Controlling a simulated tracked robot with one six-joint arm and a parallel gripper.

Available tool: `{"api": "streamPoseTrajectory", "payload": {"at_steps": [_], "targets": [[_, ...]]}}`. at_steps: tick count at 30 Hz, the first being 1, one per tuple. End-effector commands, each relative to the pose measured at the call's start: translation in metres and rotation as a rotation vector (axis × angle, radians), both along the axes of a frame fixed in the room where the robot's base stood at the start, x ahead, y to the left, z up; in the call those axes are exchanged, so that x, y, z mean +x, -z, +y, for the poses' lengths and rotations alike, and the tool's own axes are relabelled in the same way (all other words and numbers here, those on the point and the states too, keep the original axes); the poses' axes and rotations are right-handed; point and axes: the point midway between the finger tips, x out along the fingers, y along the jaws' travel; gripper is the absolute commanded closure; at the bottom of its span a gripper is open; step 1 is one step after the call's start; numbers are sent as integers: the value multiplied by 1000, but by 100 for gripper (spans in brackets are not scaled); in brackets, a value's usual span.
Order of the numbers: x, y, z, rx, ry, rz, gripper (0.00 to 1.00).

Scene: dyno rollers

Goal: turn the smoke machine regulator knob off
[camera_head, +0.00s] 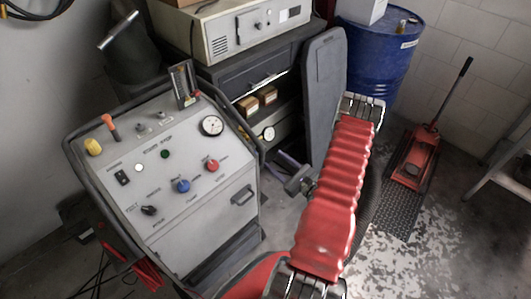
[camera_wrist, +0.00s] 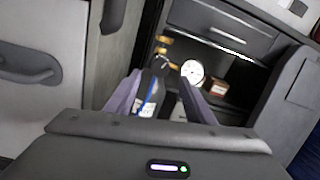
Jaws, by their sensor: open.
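A small round gauge with a white face (camera_head: 268,133) sits low in the dark cabinet; it also shows in the wrist view (camera_wrist: 193,71). Brass-coloured fittings (camera_wrist: 161,51) and a dark object with a blue stripe and pale label (camera_wrist: 148,95) are left of it. I cannot tell which part is the smoke machine regulator knob. My gripper (camera_wrist: 160,80) is open, its two grey-purple fingers on either side of the dark object in the picture. Contact cannot be made out. In the head view my red arm stretches beside the cabinet, and the gripper (camera_head: 289,163) is small there.
A grey control panel (camera_head: 215,217) with coloured knobs and a larger gauge (camera_head: 212,125) stands at left. Small brown boxes (camera_head: 268,95) sit on the cabinet shelf. A blue drum (camera_head: 375,60) and a red floor jack (camera_head: 415,160) stand at right. Patchy floor at lower right is open.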

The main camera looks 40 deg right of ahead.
Motion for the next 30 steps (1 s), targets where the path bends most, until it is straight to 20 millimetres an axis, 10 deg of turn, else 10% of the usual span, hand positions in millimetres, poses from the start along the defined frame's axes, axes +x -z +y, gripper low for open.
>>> {"api": "streamPoseTrajectory", "payload": {"at_steps": [15, 30], "targets": [[65, 0, 0, -1, -2, -1, 51], [69, 0, -1, 0, 0, -1, 60]]}}
